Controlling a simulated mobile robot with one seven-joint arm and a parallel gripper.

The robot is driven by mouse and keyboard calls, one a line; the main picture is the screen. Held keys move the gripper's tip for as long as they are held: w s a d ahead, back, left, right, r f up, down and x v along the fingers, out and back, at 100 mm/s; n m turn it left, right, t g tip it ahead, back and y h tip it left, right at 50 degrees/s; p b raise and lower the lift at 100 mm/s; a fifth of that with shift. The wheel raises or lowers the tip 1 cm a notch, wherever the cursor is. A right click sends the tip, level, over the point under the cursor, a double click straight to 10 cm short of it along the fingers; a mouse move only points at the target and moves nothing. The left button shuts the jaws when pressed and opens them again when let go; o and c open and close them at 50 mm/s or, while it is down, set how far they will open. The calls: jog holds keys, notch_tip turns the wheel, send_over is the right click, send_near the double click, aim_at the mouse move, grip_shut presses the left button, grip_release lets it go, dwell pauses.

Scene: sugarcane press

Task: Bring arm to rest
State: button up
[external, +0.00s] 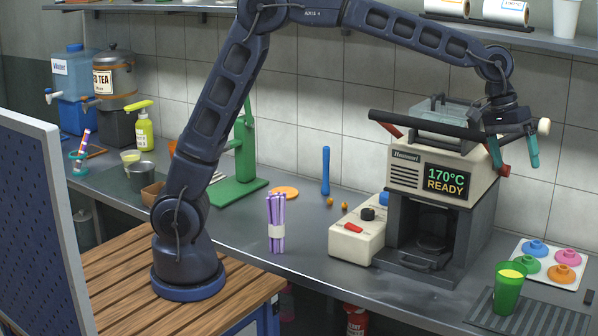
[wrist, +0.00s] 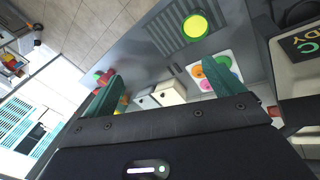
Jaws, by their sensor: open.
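My gripper (external: 513,150) is at the end of my raised arm, on the right in the external view. It hangs at the front right of the press machine (external: 412,167), whose screen reads "170°C READY". Its two teal fingers are spread apart with nothing between them. In the wrist view the open fingers of my gripper (wrist: 158,88) show with floor and counter beyond them. One finger looks close to the machine's red-tipped part in the external view; I cannot tell if they touch.
A green cup (external: 509,292) stands on a ribbed drip mat (external: 483,311) below the gripper. Colored lids lie on a white board (external: 549,283). A tied purple cane bundle (external: 277,225) and a green stand (external: 240,188) are on the counter. A shelf (external: 440,22) runs above.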

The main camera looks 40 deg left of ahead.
jog(key=w+a+r+n+t, duration=0.1)
jog(key=w+a+r, duration=0.2)
jog(key=a, duration=1)
jog(key=w+a+r+t, duration=0.1)
jog(key=w+a+r, duration=0.1)
jog(key=a, duration=1.1)
jog(key=w+a+r+n+t, duration=0.1)
jog(key=w+a+r+t, duration=0.15)
jog(key=a, duration=1.05)
jog(key=s+a+f+n+y, duration=0.1)
jog(key=s+a, duration=0.1)
jog(key=a, duration=0.7)
jog(key=s+a+f+n+y, duration=0.1)
jog(key=s+a+f, duration=0.1)
jog(key=a, duration=0.7)
jog(key=s+a+f+y, duration=0.1)
jog(key=s+a+f, duration=0.2)
jog(key=s+a, duration=0.3)
jog(key=s+a+f+n+y, duration=0.1)
jog(key=s+a+f, duration=0.3)
jog(key=a, duration=0.4)
jog(key=shift+s+f, duration=0.2)
jog(key=shift+s, duration=0.65)
